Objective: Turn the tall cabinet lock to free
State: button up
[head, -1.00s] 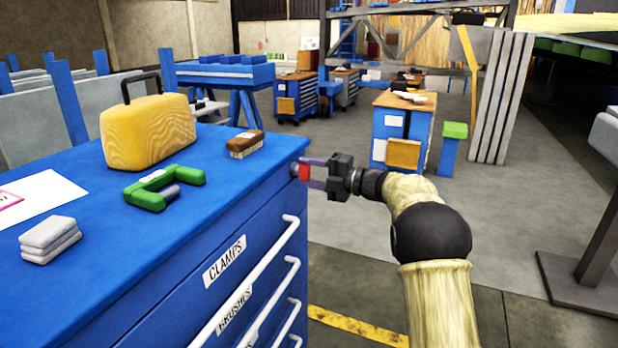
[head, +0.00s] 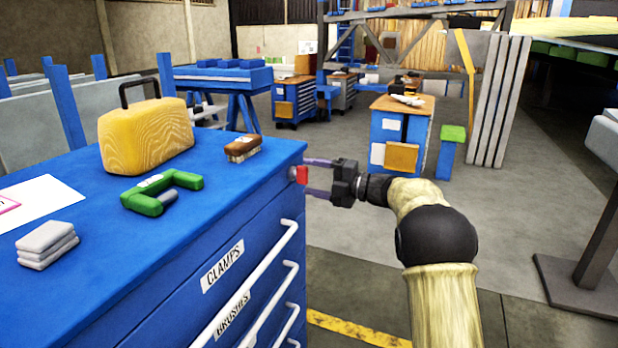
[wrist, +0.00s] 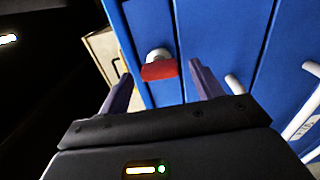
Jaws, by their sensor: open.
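The tall blue cabinet (head: 255,215) stands at the left with labelled drawers. Its lock is a red tab (head: 301,175) on a pale round base near the top right corner of the drawer front. In the wrist view the red tab (wrist: 160,71) lies crosswise in the picture, below its pale base. My gripper (head: 308,178) is open in front of the lock. In the wrist view its two purple fingers (wrist: 160,88) stand apart, one on each side of the tab, with gaps showing on both sides. The fingers do not visibly touch the tab.
On the cabinet top lie a yellow case (head: 146,136), a green clamp (head: 160,193), a brush (head: 243,147), grey pads (head: 47,244) and a paper sheet. White drawer handles (head: 262,275) stick out below the lock.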

jog(key=v, duration=1.6)
jog(key=shift+p, duration=0.35)
jog(key=shift+w, duration=0.15)
